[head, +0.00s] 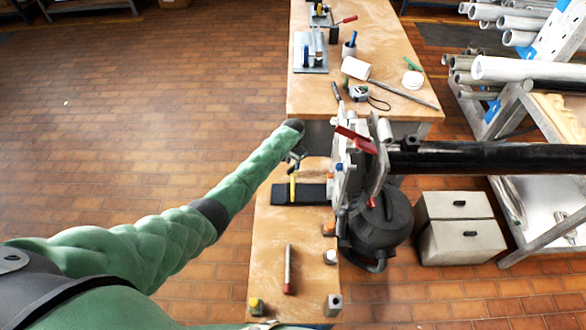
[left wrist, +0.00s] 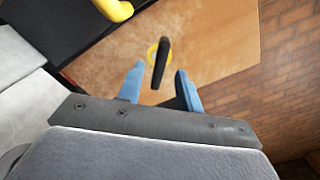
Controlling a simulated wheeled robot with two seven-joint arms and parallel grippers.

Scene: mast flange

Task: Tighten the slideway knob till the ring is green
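The slideway knob (left wrist: 161,66) shows in the left wrist view as a black bar-shaped handle with a yellow ring (left wrist: 152,54) at its base. My left gripper (left wrist: 159,73) is open, with one blue finger on each side of the knob's near end. A gap shows between the knob and each finger; I cannot tell how deep it sits between them. In the head view my left gripper (head: 297,157) is over the far end of the narrow bench, and I cannot make out the knob there. My right gripper is not in view.
A red-tipped rod (head: 288,270) lies nearer. A clamp with a red lever (head: 357,139) and a long black tube (head: 480,158) are at the right. Open floor lies left.

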